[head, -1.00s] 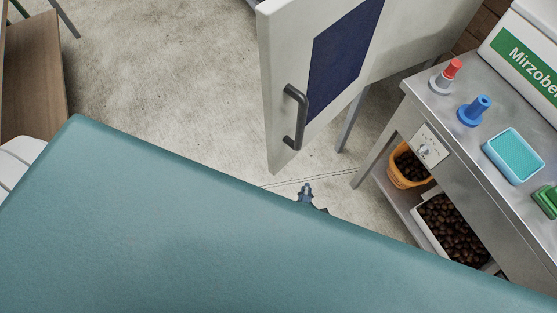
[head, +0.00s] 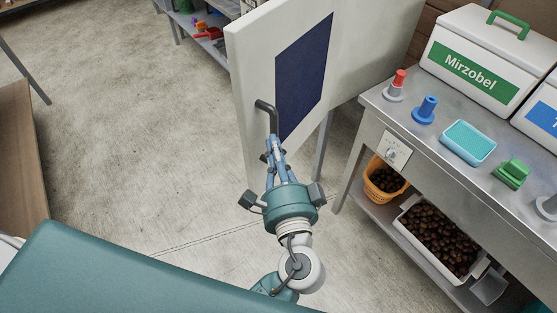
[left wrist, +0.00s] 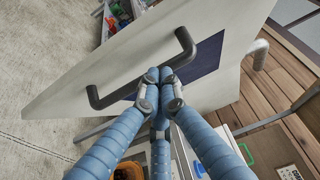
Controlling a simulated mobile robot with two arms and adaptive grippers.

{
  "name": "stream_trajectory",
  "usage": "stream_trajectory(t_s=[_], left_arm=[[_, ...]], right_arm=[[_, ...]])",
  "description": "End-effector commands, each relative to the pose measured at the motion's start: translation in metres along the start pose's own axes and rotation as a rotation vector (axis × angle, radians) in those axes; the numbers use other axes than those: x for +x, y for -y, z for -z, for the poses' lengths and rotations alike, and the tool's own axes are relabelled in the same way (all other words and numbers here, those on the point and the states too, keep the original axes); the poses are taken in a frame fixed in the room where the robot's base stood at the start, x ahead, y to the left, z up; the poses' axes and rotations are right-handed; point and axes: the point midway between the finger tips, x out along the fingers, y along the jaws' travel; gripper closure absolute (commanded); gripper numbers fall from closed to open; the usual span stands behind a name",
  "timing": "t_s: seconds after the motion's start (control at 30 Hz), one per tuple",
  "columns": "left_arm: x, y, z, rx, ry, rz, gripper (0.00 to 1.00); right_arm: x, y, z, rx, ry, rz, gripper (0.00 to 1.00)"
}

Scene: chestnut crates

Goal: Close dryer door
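The dryer door (head: 245,90) is a white panel with a dark blue window (head: 303,75); it stands swung open. Its dark handle (head: 267,110) is on the near left part of the door face. My left gripper (head: 272,142) is at the lower part of the handle, its blue fingers close together. In the left wrist view the fingertips (left wrist: 160,74) meet in front of the handle (left wrist: 117,95) and hide its middle. I cannot tell whether they touch it. My right gripper is in neither view.
A steel table (head: 375,100) to the right carries coloured knobs, a blue sponge-like block (head: 468,141) and a Mirzobel box (head: 478,50). Below it are an orange basket (head: 383,185) and a white crate (head: 405,228) of chestnuts. Concrete floor left of the door is clear.

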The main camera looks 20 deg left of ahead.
Motion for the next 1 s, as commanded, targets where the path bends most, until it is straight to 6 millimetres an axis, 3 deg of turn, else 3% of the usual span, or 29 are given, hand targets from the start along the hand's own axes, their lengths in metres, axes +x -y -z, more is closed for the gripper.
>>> stream_trajectory(t_s=[0.1,0.3,0.8,1.0], left_arm=[[0.019,0.003,-0.010,0.004,0.001,0.000,1.00],[0.033,0.001,-0.025,0.001,-0.001,-0.001,1.00],[0.038,-0.001,-0.029,0.001,-0.003,-0.002,1.00],[0.049,0.000,-0.044,0.004,-0.035,0.002,1.00]], right_arm=[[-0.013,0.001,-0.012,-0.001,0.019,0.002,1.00],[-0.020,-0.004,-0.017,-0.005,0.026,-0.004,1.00],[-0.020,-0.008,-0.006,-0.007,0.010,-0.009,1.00],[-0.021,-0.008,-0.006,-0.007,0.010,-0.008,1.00]])
